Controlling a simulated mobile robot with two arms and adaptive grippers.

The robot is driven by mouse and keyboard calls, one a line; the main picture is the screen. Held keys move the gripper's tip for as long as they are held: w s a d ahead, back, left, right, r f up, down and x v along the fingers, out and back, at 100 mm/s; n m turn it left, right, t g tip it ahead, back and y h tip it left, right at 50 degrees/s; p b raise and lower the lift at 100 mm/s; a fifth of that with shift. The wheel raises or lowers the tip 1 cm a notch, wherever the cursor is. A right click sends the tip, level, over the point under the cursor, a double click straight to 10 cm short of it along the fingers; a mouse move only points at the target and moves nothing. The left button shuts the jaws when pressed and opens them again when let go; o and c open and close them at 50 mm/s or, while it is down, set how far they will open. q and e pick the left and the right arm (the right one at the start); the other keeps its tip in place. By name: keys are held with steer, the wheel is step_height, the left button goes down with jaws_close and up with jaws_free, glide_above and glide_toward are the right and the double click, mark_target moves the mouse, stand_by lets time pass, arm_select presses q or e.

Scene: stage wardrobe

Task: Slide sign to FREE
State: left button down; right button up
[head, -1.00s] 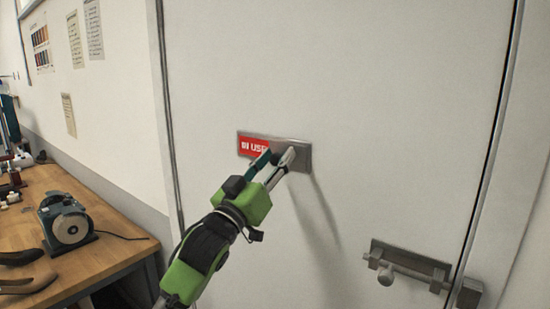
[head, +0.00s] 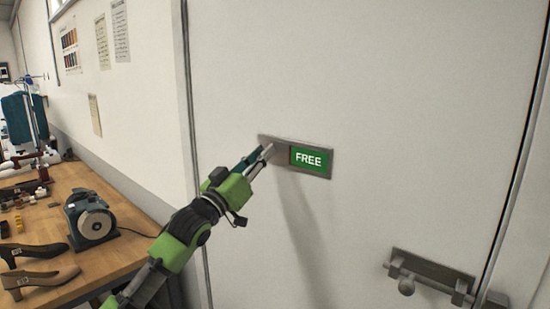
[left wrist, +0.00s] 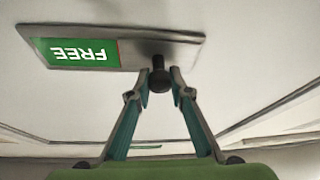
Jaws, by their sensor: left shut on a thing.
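The sign (head: 281,146) is a grey metal plate on the white door. Its right part shows a green panel (head: 312,159) reading FREE, with a thin red strip at the panel's left edge. My left gripper (head: 262,152) is at the sign's left end. In the left wrist view, the sign (left wrist: 140,38) appears upside down, and the gripper's fingertips (left wrist: 159,84) are closed around a small dark knob (left wrist: 158,66) on the slider. The knob is hidden by the fingers in the head view. My right gripper is not in view.
A metal bolt latch (head: 430,275) is lower right on the door (head: 400,80). At left, a wooden bench (head: 110,200) carries a grinder (head: 90,217), shoes (head: 38,277) and small items. The door around the sign is clear.

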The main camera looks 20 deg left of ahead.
arm_select(q)
steer(key=shift+a+r, duration=0.1)
steer(key=c, duration=1.8)
jaws_free()
steer(key=shift+a, duration=0.1)
steer(key=shift+w+a, duration=0.1)
steer(key=shift+w, duration=0.05)
steer(key=shift+s+f, duration=0.25)
steer(key=shift+s, duration=0.05)
steer(key=v, duration=1.1)
steer(key=shift+s+a, duration=0.1)
steer(key=shift+s, duration=0.05)
steer(key=shift+f, duration=0.1)
